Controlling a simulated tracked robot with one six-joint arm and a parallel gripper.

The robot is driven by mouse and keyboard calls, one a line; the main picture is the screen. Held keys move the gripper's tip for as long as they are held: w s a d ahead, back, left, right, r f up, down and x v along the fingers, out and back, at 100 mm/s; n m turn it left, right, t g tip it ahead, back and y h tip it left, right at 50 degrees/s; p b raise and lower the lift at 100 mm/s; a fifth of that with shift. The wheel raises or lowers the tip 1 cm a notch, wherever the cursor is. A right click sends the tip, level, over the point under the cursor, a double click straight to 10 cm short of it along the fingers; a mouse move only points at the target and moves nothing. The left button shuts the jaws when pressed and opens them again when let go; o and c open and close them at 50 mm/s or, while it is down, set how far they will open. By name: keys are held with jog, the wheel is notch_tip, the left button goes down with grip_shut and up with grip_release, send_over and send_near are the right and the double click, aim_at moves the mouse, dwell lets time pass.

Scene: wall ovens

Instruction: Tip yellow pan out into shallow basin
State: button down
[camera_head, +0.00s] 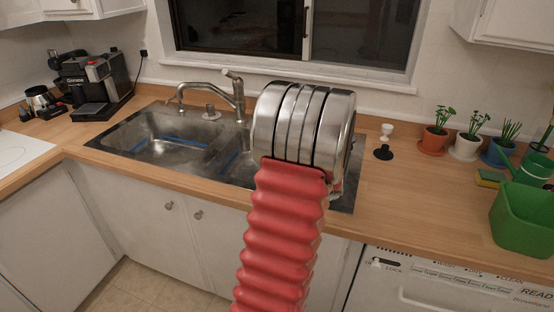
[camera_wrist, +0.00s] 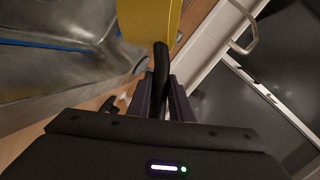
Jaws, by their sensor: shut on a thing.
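My gripper (camera_wrist: 165,82) is shut on the black handle of the yellow pan (camera_wrist: 147,18), in the wrist view. Only part of the pan's yellow body shows, at the top edge; its inside and any contents are out of sight. The metal sink has two basins in the head view: a left basin (camera_head: 165,143), and a right basin (camera_head: 232,165) partly hidden by my arm. I cannot tell which is shallower. In the wrist view, a metal basin (camera_wrist: 55,65) with a blue stripe lies left of the pan. My arm hides the gripper and pan in the head view.
A faucet (camera_head: 212,93) stands behind the sink. A coffee machine (camera_head: 95,85) is at the left. Potted plants (camera_head: 467,147), a sponge (camera_head: 490,179) and a green bin (camera_head: 522,220) stand at the right. The wooden counter (camera_head: 410,190) right of the sink has free room.

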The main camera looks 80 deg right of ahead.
jog(key=shift+n+g, duration=0.3)
jog(key=shift+n, duration=0.4)
jog(key=w+r+p, duration=0.1)
jog(key=w+r, duration=0.2)
jog(key=shift+w, duration=0.2)
jog(key=shift+w+a+r+n+g+p, duration=0.1)
jog(key=shift+w+r+n+g+p, duration=0.15)
jog(key=shift+w+r+n, duration=0.75)
jog(key=shift+w+a+r+n+g+p, duration=0.1)
jog(key=shift+w+r+n+g, duration=0.35)
jog(key=shift+w+r, duration=0.6)
dwell(1.1)
jog(key=shift+w+a+r+n+g+h, duration=0.15)
jog(key=shift+w+r+n, duration=0.2)
jog(key=shift+w, duration=0.45)
jog(key=shift+w+d+r+n+g+h, duration=0.15)
jog(key=shift+w+n, duration=0.35)
jog(key=shift+w, duration=0.25)
jog(key=shift+w+a+r+n+g, duration=0.15)
jog(key=shift+w+r+n, duration=0.2)
jog(key=shift+w, duration=0.45)
